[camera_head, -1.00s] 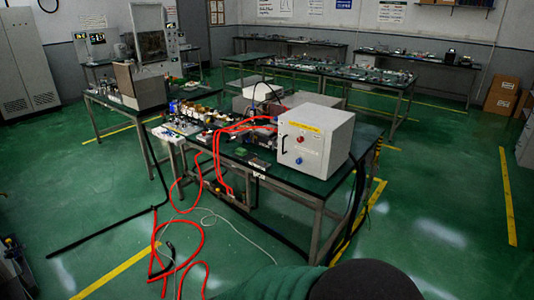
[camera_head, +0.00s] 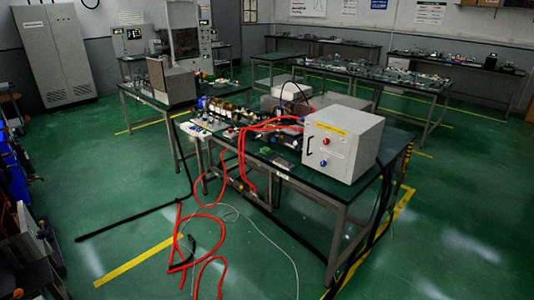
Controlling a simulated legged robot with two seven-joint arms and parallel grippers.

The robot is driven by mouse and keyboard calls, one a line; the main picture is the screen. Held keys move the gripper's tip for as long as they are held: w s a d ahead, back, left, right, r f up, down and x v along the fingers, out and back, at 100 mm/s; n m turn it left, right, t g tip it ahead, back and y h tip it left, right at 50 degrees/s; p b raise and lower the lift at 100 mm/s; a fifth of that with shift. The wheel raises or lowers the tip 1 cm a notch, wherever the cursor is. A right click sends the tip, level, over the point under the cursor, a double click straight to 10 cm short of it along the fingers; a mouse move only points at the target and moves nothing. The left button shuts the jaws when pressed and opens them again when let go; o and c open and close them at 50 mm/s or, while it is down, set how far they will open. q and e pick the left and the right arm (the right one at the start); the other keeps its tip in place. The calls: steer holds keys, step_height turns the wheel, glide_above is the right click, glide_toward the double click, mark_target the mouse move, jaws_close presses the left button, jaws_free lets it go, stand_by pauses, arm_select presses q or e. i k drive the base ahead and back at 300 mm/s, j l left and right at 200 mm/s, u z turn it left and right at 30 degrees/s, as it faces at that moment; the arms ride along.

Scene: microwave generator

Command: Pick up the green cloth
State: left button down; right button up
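I cannot make out a green cloth for certain. A small green item (camera_head: 265,150) lies on the front part of the middle workbench (camera_head: 308,183), left of the light grey box (camera_head: 350,148). It is too small to tell whether it is cloth. Neither of my grippers is in view.
Red hoses (camera_head: 212,238) and a black cable (camera_head: 135,219) hang or lie on the green floor before the bench. A tall grey cabinet (camera_head: 55,70) stands at back left. Blue bins (camera_head: 12,165) line the left edge. Floor at right is mostly clear.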

mark_target(265, 150)
steer(key=i+j, duration=0.2)
steer(key=i, duration=0.6)
steer(key=i+j, duration=0.25)
steer(key=i, duration=0.55)
steer(key=i+j+u, duration=0.1)
steer(key=i, duration=0.75)
steer(key=i+j, duration=0.25)
steer(key=i, duration=0.55)
steer(key=i+j, duration=0.15)
steer(key=i, duration=0.65)
steer(key=j+u, duration=0.05)
